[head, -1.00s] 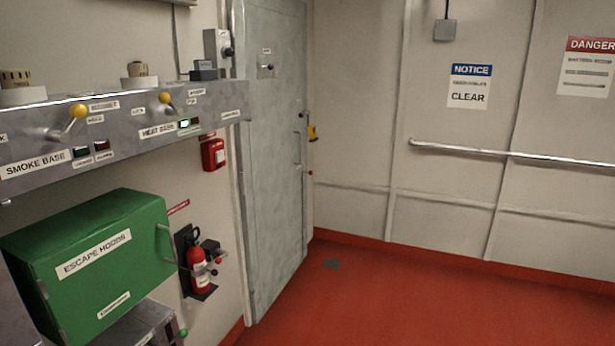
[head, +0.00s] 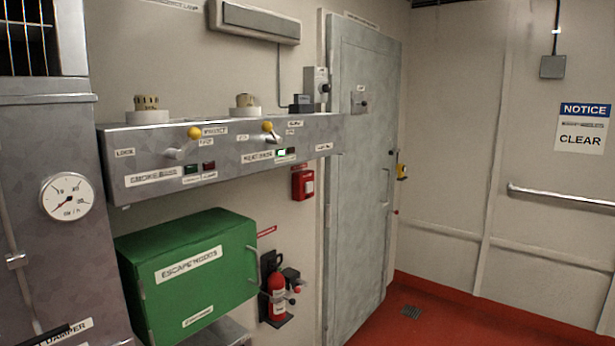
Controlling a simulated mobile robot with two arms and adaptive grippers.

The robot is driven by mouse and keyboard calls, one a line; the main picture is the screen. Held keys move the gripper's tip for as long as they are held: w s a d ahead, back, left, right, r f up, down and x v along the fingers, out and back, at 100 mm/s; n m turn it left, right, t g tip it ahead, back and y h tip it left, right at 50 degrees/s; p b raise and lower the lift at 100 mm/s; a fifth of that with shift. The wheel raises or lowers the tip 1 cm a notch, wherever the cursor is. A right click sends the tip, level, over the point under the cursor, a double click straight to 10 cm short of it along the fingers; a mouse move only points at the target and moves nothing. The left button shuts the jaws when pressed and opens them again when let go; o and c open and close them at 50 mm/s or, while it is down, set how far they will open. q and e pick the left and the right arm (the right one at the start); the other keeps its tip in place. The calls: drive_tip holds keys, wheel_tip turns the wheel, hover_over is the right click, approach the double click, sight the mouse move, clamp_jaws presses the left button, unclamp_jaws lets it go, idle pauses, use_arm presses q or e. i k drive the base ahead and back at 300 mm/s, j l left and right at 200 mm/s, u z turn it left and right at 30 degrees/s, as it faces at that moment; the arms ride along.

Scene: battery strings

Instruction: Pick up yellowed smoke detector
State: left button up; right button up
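A yellowed detector head (head: 147,103) sits on a round white base (head: 147,117) at the left of a grey metal wall panel's top. The panel face below it carries a label that reads "SMOKE BASE". A second, smaller yellowish head (head: 245,100) sits on another white base further right, above a "HEAT BASE" label. I cannot tell for sure from the look alone which one is the smoke detector. Neither of my grippers is in view.
The metal panel (head: 225,150) has yellow-knobbed levers (head: 194,132) on its front. A green escape hood box (head: 190,275) juts out below. A grey cabinet with a gauge (head: 67,197) stands at left. A fire extinguisher (head: 277,295) hangs near the grey door (head: 355,200). Red floor (head: 450,325) is clear at right.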

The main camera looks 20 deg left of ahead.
sight(148, 102)
drive_tip(key=u, duration=1.8)
